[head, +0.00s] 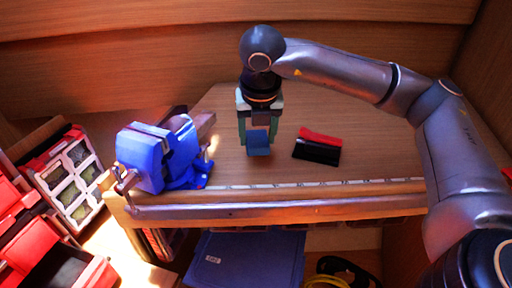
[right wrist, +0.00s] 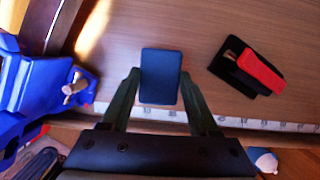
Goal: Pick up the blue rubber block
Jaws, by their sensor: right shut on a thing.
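The blue rubber block (head: 259,143) is between the fingers of my right gripper (head: 258,137), over the wooden workbench. In the right wrist view the block (right wrist: 161,76) is a dark blue rectangle, with the right gripper's fingers (right wrist: 163,88) against its two sides. The right gripper is shut on it and points down. I cannot tell whether the block touches the bench top. My left gripper is not in view.
A blue vise (head: 160,157) stands on the bench's left corner. A red and black object (head: 318,147) lies right of the block. A ruler strip (head: 300,184) runs along the front edge. Red bins (head: 22,243) stand at lower left. The bench's back is clear.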

